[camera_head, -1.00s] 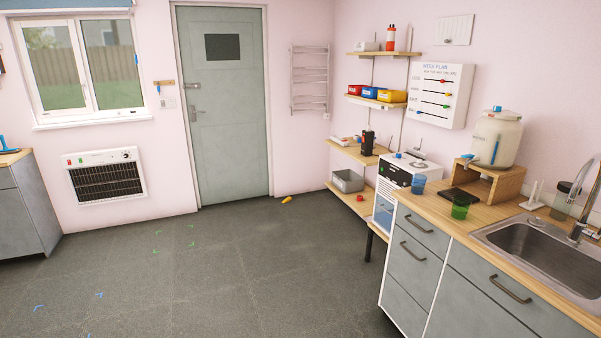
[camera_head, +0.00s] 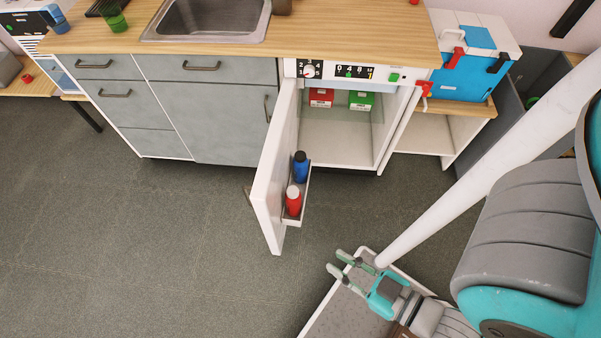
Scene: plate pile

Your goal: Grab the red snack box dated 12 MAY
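A red box (camera_head: 321,97) with a white lower part stands inside the small open fridge (camera_head: 335,152), on the left of its upper shelf. A green box (camera_head: 361,100) stands to its right on the same shelf. No date can be read on either box at this size. The fridge door (camera_head: 268,186) stands open toward me on the left. My gripper (camera_head: 335,260) is low in the view, in front of the fridge and well apart from the boxes. Its two fingers are spread with nothing between them.
The door rack holds a blue bottle (camera_head: 300,166) and a red bottle (camera_head: 293,201), jutting into the room. A blue and white cooler (camera_head: 473,65) stands right of the fridge. Grey drawers (camera_head: 205,115) and a sink (camera_head: 208,18) lie left. Floor on the left is clear.

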